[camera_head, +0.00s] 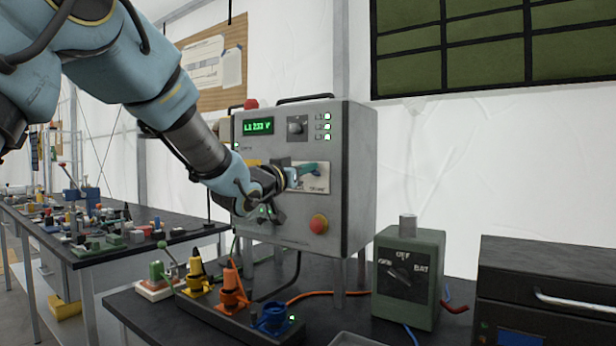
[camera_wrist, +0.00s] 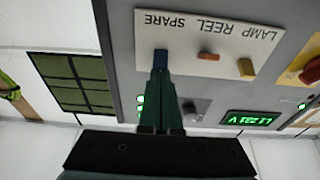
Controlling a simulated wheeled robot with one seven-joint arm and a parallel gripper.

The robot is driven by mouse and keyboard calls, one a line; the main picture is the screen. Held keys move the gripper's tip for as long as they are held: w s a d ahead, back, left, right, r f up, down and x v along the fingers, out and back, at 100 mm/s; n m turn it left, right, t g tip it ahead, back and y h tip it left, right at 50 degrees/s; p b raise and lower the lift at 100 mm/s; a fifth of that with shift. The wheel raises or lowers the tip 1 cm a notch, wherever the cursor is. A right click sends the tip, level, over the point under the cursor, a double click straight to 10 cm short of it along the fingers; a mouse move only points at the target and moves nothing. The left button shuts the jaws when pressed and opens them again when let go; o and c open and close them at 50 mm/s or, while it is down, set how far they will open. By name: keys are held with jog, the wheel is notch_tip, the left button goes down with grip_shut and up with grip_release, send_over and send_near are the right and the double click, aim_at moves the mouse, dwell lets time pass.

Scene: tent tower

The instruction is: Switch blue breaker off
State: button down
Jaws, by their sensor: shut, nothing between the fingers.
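The blue breaker (camera_wrist: 160,59) is a small blue lever at the SPARE end of a white labelled plate (camera_wrist: 203,30) in the wrist view, which shows the panel upside down. My gripper (camera_wrist: 161,78) has its green fingers shut, and the tips lie at or right against the blue lever. Contact is hard to tell. An orange lever (camera_wrist: 208,56) and a yellow lever (camera_wrist: 246,68) sit beside it on the plate. In the head view my gripper (camera_head: 314,170) reaches the plate on the grey cabinet (camera_head: 352,180). The blue lever cannot be made out there.
A red mushroom button (camera_head: 319,224) sits below the plate. A green switch box (camera_head: 409,278) and a dark case (camera_head: 550,290) stand to the right. Yellow, orange and blue plugs (camera_head: 271,317) stand on a strip in front. A cluttered bench is at left.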

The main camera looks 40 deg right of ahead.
jog(key=shift+a+f+t+h+b, duration=0.15)
jog(key=shift+f+h+b, duration=0.35)
jog(key=shift+b, duration=2)
jog(key=shift+f+t+h+b, duration=0.15)
jog(key=shift+h+b, duration=0.65)
jog(key=shift+b, duration=1.65)
jog(key=shift+f+t+h+b, duration=0.4)
jog(key=shift+h+b, duration=0.5)
jog(key=shift+b, duration=1.9)
jog(key=shift+r, duration=0.1)
